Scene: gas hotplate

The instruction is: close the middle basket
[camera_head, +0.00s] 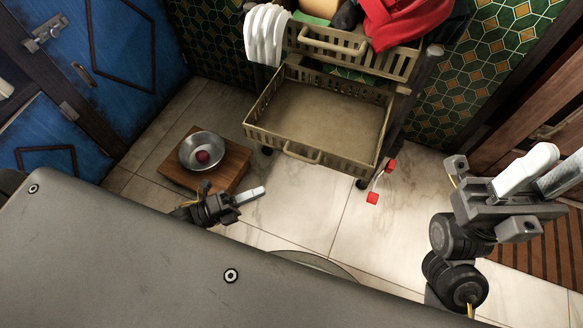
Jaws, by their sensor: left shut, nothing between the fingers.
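A beige wheeled basket cart stands at the top centre. Its upper basket (345,45) holds a red cloth and other items. Below it, a beige slatted basket (268,137) is pulled out towards me, empty, with a handle on its front edge. I cannot tell whether another basket lies under it, so which one is the middle is unclear. My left gripper (258,192) is shut and empty, low in front of the pulled-out basket and apart from it. My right gripper (555,170) is at the right edge, far from the cart, its two fingers apart and nothing between them.
A wooden board (232,165) with a metal bowl (203,137) holding a dark red round item lies left of the cart. White curved pieces (264,35) hang at the cart's left. Tiled floor in front is clear.

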